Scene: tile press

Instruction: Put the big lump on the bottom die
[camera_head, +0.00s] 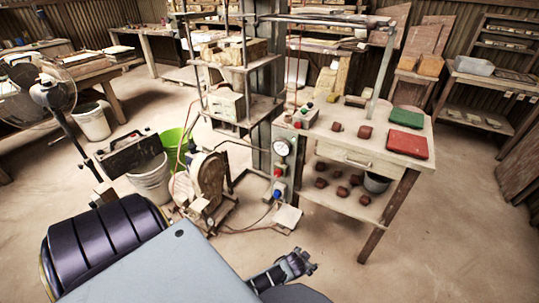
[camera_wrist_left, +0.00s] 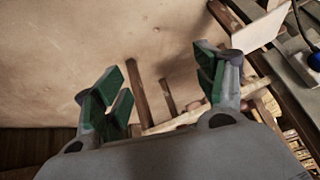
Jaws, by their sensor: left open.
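Two reddish-brown lumps sit on the wooden table's top in the head view: a smaller lump (camera_head: 336,127) and a slightly larger lump (camera_head: 365,132). Several similar lumps (camera_head: 342,191) lie on the lower shelf; which is the big one is hard to tell. The press stands left of the table. A pale block (camera_head: 226,104) on its bed looks like the bottom die, with nothing visible on it. My left gripper (camera_head: 301,262) is low in front of the table, apart from the lumps. Its green-padded fingers are open and empty in the left wrist view (camera_wrist_left: 165,95). My right gripper is out of view.
A green pad (camera_head: 406,117) and a red pad (camera_head: 403,142) lie at the table's right end. A control post with a gauge (camera_head: 282,148) stands between press and table. A white plate (camera_head: 288,217) is low beside it. The floor right of my gripper is clear.

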